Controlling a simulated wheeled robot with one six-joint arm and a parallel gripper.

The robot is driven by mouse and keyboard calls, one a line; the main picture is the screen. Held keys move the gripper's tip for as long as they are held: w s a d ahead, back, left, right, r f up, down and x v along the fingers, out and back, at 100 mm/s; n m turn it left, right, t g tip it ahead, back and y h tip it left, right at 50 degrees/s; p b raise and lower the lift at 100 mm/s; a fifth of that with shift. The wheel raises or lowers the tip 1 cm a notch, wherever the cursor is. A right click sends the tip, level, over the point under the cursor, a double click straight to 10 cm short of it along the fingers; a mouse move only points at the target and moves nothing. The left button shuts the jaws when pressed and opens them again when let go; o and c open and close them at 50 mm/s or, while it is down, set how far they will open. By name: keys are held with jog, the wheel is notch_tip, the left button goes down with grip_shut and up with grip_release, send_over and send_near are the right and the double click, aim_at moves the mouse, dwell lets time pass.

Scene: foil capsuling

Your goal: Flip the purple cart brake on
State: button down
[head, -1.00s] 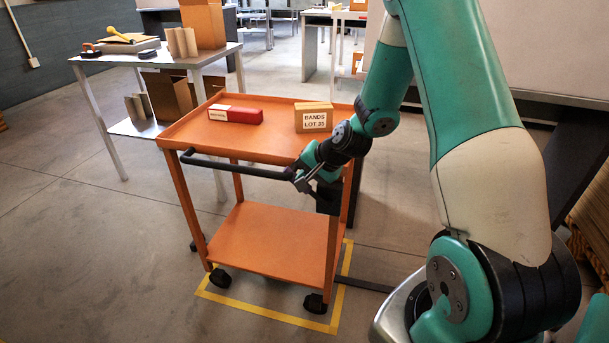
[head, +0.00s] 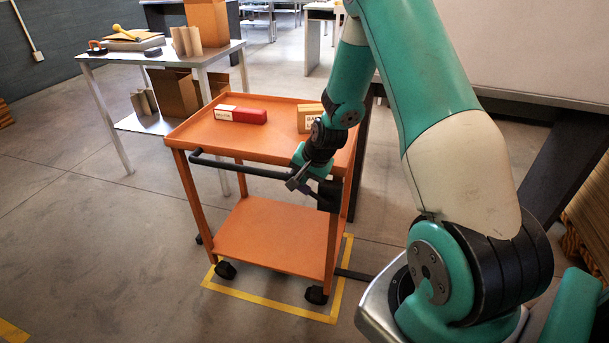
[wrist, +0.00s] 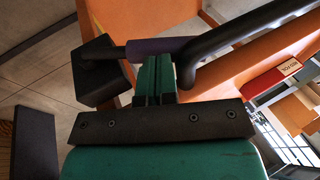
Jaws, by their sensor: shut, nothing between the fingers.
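The orange cart (head: 245,141) stands on the floor with a black push handle (head: 240,168) along its near side. In the wrist view a dark bar with a purple sleeve (wrist: 158,46) runs between a black block (wrist: 97,70) and the black handle (wrist: 240,38). My gripper (wrist: 161,72) is shut and empty, its teal fingertips at the purple sleeve. I cannot tell if they touch it. In the head view my gripper (head: 293,181) is at the right end of the handle, beside the black block (head: 329,194); the purple part does not show clearly there.
A red and white box (head: 240,115) and a cardboard box (head: 308,118), partly hidden by my arm, sit on the cart top. Yellow floor tape (head: 270,302) lies around the cart's base. A table (head: 160,62) stands behind at left. Floor at front left is clear.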

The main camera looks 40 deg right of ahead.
jog(key=s+d+p+v, duration=0.1)
jog(key=v, duration=1.2)
jog(key=shift+s+f, duration=0.2)
jog(key=shift+f, duration=0.15)
jog(key=b, duration=0.3)
jog(key=t+b, duration=0.1)
jog(key=b, duration=0.3)
jog(key=shift+s+d+f+y, duration=0.25)
jog(key=shift+s+d+y, duration=0.1)
jog(key=shift+y, duration=0.05)
jog(key=shift+f, duration=0.15)
jog(key=b+x, duration=0.2)
jog(key=x, duration=1.1)
jog(key=shift+w+f, duration=0.2)
jog(key=shift+w, duration=0.2)
